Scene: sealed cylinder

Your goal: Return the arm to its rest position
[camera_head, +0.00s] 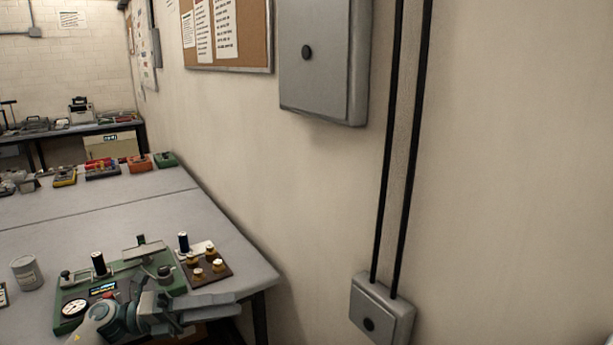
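My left arm comes in at the lower left, in front of a green device with a round gauge (75,307). My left gripper (215,307) is at the table's front right corner and points right. Its fingers are small and blend with the grey table, so I cannot tell whether it is open or shut. I see nothing clearly held in it. A grey can (27,273) stands upright on the table, left of the green device.
The grey table (120,205) is mostly clear in the middle. The wall carries a grey box (325,60), a lower box (381,310) and black conduits (402,150).

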